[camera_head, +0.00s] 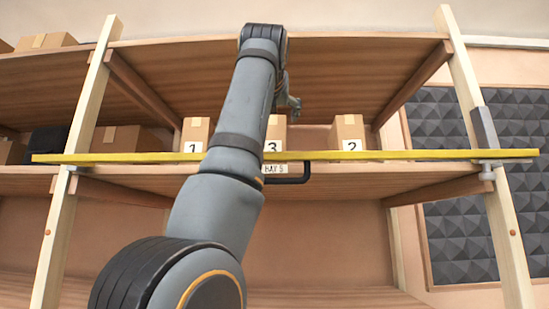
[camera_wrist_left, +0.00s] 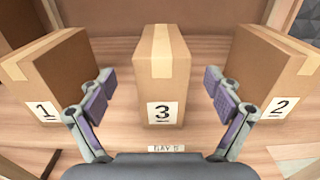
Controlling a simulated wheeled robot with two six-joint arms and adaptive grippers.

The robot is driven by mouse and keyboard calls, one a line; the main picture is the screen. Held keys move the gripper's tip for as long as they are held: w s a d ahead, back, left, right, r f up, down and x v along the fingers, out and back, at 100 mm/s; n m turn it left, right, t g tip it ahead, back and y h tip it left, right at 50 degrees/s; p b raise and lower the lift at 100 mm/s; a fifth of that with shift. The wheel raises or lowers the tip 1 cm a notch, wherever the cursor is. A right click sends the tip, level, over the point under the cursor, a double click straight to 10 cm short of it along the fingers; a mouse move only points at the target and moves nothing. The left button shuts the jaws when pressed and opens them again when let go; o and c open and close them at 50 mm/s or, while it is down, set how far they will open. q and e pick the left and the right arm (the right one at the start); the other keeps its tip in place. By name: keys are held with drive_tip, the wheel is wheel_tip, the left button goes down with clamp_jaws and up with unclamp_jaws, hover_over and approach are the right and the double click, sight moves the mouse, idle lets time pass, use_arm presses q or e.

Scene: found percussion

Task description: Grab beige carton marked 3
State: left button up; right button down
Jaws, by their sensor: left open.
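The beige carton marked 3 (camera_head: 277,131) stands upright on the middle shelf, between two like cartons; my left arm hides part of it in the head view. In the left wrist view the carton (camera_wrist_left: 163,75) stands straight ahead with its 3 label facing me. My left gripper (camera_wrist_left: 159,90) is open, with one finger to each side of this carton and gaps between. Nothing is held. In the head view the left gripper (camera_head: 292,104) shows small beyond my arm. My right gripper is in neither view.
Carton 1 (camera_wrist_left: 52,72) and carton 2 (camera_wrist_left: 266,75) stand close to the left and right fingers. The upper shelf (camera_head: 350,65) lies above. The lower shelf looks empty.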

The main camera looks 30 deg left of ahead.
use_arm(q)
drive_tip(key=p+x, duration=0.1)
drive_tip(key=x, duration=0.1)
drive_tip(key=p+x, duration=0.1)
drive_tip(key=x, duration=0.1)
drive_tip(key=r+p+x, duration=0.1)
drive_tip(key=p+x, duration=0.1)
drive_tip(key=x, duration=0.1)
drive_tip(key=shift+w+d, duration=0.1)
drive_tip(key=shift+w+r+p, duration=0.1)
drive_tip(key=shift+w+p, duration=0.1)
drive_tip(key=shift+p, duration=0.2)
drive_tip(key=shift+w, duration=0.25)
drive_tip(key=shift+w+a+f, duration=0.35)
drive_tip(key=shift+w+a, duration=0.2)
drive_tip(key=shift+a, duration=0.1)
drive_tip(key=shift+c, duration=1)
drive_tip(key=shift+s+d+r, duration=0.1)
drive_tip(key=shift+s+d, duration=0.15)
drive_tip(key=c, duration=0.7)
drive_tip(key=shift+a, duration=0.1)
drive_tip(key=c, duration=0.9)
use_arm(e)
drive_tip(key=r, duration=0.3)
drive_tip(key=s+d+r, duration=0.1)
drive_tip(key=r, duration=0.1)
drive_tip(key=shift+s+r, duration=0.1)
